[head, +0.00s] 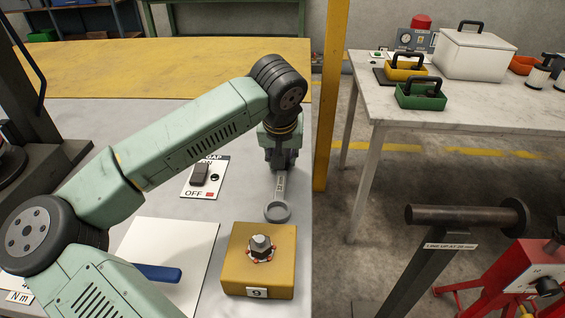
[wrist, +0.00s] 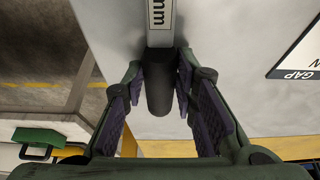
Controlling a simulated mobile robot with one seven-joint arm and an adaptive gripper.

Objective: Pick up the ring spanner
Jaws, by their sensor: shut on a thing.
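The ring spanner (head: 277,211) is grey, with its round ring end toward the front of the grey table and its shank running back to my gripper (head: 281,164). In the wrist view, the spanner's dark handle end (wrist: 158,96) sits between the purple-padded fingers of my gripper (wrist: 161,88), and its shank with an "mm" label (wrist: 160,18) runs away from them. My gripper is shut on this handle. I cannot tell whether the spanner touches the table or is just above it.
A yellow block (head: 258,280) with a hex nut on top, marked 9, stands just in front of the ring. A card with a dark block (head: 199,175) lies to the left. The table's right edge is close by, with a yellow post (head: 332,90) beyond it.

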